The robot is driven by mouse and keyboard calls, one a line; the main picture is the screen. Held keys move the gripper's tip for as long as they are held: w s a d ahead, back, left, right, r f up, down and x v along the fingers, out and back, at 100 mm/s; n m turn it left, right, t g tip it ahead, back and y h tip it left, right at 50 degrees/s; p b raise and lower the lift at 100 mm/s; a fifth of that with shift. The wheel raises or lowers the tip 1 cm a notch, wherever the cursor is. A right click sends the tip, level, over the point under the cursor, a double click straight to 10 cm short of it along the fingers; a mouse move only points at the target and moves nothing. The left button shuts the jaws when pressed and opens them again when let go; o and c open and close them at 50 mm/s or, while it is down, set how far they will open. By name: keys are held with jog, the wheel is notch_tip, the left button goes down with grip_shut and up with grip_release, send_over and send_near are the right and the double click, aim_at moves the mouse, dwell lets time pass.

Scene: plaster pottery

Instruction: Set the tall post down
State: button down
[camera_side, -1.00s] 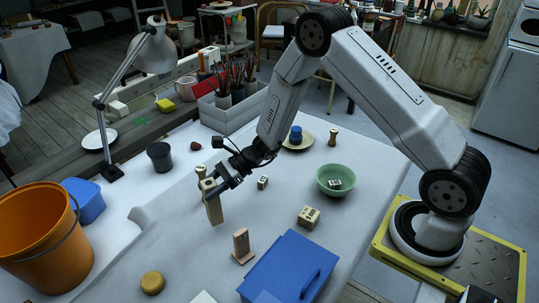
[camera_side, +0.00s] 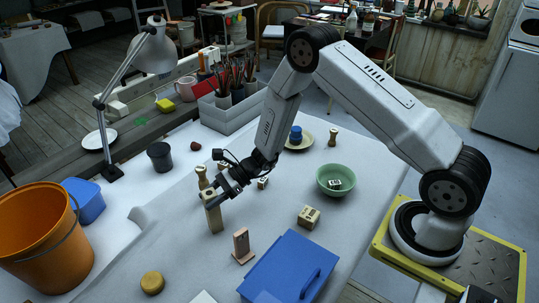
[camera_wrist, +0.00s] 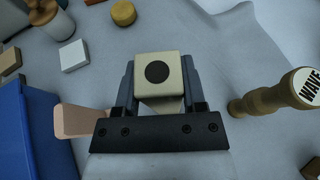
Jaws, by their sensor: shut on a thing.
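The tall post (camera_side: 214,216) is a pale wooden block standing upright on the left half of the white table. My gripper (camera_side: 214,196) is shut on its upper part, with one finger on each side. In the wrist view the post's square top (camera_wrist: 158,72) shows a black dot between the fingers of my gripper (camera_wrist: 158,90). The post's foot is at or just above the table; I cannot tell whether it touches.
A turned wooden stamp marked WAVE (camera_wrist: 285,95) stands close by, behind the post in the side view (camera_side: 203,178). A pinkish wooden piece (camera_side: 242,246) and a blue box (camera_side: 288,268) are in front. A round yellow piece (camera_side: 152,283) lies front left.

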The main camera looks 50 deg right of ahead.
jog(key=shift+c, duration=0.8)
grip_release()
jog(key=shift+r, duration=0.15)
jog(key=shift+d+r, duration=0.1)
jog(key=shift+d, duration=0.1)
jog(key=v, duration=1.1)
jog(key=shift+s+d, duration=0.2)
jog(key=shift+d, duration=0.05)
